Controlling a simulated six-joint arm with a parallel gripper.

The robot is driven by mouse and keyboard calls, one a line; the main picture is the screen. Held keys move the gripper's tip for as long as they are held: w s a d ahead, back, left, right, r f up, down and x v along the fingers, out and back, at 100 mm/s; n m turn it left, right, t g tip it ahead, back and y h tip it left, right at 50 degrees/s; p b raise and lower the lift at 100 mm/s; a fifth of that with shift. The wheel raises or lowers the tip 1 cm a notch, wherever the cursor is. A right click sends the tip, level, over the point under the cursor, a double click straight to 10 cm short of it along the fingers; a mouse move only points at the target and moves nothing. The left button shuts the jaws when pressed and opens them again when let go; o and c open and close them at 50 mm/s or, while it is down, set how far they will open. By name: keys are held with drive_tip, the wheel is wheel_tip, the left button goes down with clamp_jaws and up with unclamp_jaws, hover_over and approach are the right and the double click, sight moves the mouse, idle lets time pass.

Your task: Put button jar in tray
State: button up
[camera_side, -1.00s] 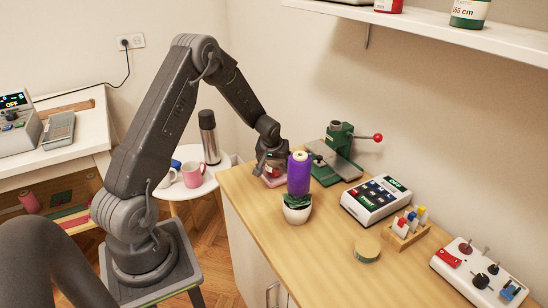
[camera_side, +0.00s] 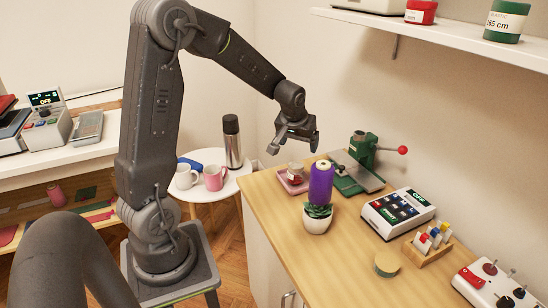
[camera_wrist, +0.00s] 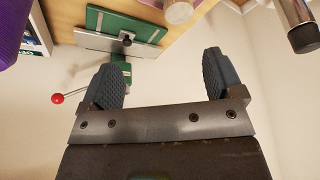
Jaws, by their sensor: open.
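The button jar (camera_side: 295,172), small with a pale lid and a red band, stands upright on the pink tray (camera_side: 285,187) at the table's far left corner. In the wrist view the jar's round pale top (camera_wrist: 180,12) shows at the upper edge. My gripper (camera_side: 293,146) is open and empty, raised above the jar and tray and clear of both. Its two spread fingers also show in the wrist view (camera_wrist: 163,80), with nothing between them.
A purple thread cone (camera_side: 321,182) rises by a potted succulent (camera_side: 317,218) in front of the tray. A green press (camera_side: 362,160) with a red-knobbed lever is just right. A side table (camera_side: 205,190) with mugs and a flask (camera_side: 232,140) stands left. A shelf (camera_side: 440,40) hangs above.

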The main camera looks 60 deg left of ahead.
drive_tip(key=s+d+r+m+t+h, duration=0.1)
drive_tip(key=s+d+r+m, duration=0.1)
drive_tip(key=s+d+r, duration=0.4)
drive_tip(key=s+d+r+m, duration=0.2)
drive_tip(key=s+d+r, duration=0.15)
drive_tip(key=d, duration=0.45)
drive_tip(key=s+d+r+m+t+h, duration=0.1)
drive_tip(key=s+d+m+h, duration=0.1)
drive_tip(key=s+d, duration=0.5)
drive_tip(key=s+m, duration=0.1)
drive_tip(key=s, duration=0.2)
drive_tip(key=shift+d+r+m, duration=0.15)
drive_tip(key=shift+r+m, duration=0.1)
drive_tip(key=shift+m, duration=0.15)
